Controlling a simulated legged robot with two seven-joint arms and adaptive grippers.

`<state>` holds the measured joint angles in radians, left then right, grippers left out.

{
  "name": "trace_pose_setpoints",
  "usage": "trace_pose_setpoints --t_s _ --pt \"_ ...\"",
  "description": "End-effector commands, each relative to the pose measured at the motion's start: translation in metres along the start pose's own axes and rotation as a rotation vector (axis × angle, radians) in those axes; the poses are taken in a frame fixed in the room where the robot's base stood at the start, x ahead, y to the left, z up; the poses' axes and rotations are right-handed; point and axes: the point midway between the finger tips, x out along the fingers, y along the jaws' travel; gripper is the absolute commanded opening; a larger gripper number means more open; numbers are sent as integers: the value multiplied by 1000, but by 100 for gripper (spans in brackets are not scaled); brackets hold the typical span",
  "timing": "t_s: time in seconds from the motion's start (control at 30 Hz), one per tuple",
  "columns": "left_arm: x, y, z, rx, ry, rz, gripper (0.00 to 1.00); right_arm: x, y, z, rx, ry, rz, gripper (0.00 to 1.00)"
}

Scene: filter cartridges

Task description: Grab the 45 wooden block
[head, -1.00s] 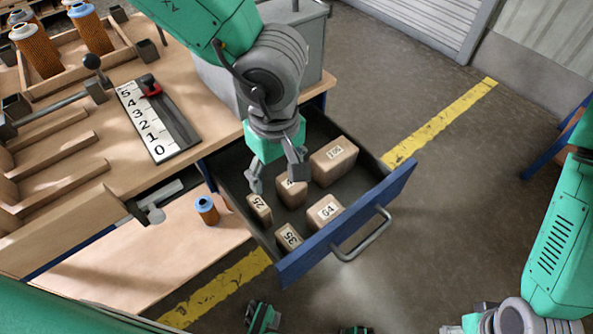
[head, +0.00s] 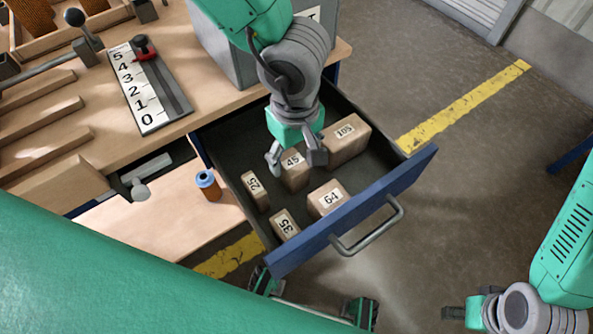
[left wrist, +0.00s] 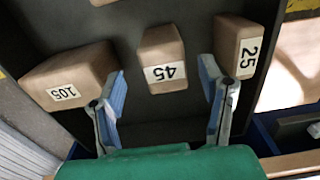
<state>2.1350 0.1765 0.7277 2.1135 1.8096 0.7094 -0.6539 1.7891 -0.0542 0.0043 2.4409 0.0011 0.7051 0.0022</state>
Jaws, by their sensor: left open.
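The 45 wooden block (head: 294,176) stands in the open drawer (head: 222,150), between the 25 and 105 blocks. Its label faces up, and it also shows in the left wrist view (left wrist: 163,50). My left gripper (head: 296,159) is open above the drawer, its fingers spread to either side of the 45 block in the head view. In the left wrist view my left gripper (left wrist: 160,98) has the block in line with the gap between its fingers, with nothing held. My right gripper (head: 456,313) is at the lower right, far from the drawer; its jaws are unclear.
The 105 block (head: 346,143) and 25 block (head: 255,190) flank the 45 block. The 64 block (head: 328,198) and 35 block (head: 285,224) lie nearer the blue drawer front (head: 350,215). A workbench (head: 200,112) borders the drawer's left.

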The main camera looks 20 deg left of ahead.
Motion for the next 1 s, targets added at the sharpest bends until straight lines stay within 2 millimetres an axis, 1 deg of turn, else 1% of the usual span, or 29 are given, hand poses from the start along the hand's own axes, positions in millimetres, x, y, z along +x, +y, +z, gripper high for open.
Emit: trace_pose_setpoints --t_s 0.2,0.3,0.4,0.57,0.6,0.67,0.7,0.73,0.77,1.0 --pt "32 -1 0 0 0 0 63 24 0 1 0 0 0 40" --pt "46 -1 1 1 -1 -1 63 33 0 2 -1 0 0 40" --pt "50 0 2 1 0 -1 63 34 -1 2 -1 0 0 40" --pt "48 0 2 1 0 -1 63 32 0 2 -1 0 0 40" --pt "48 0 2 1 0 -1 56 32 0 2 -1 0 0 40" --pt "48 0 2 1 0 -1 35 32 0 2 -1 0 0 40" --pt "48 0 2 1 -1 -1 21 32 0 2 -1 0 0 40" --pt "48 0 2 1 -1 -1 10 32 0 2 -1 0 0 40" --pt "48 0 2 1 -1 -1 8 32 0 2 -1 0 0 40" --pt "48 -1 1 0 -1 0 8 32 0 2 0 0 0 40"
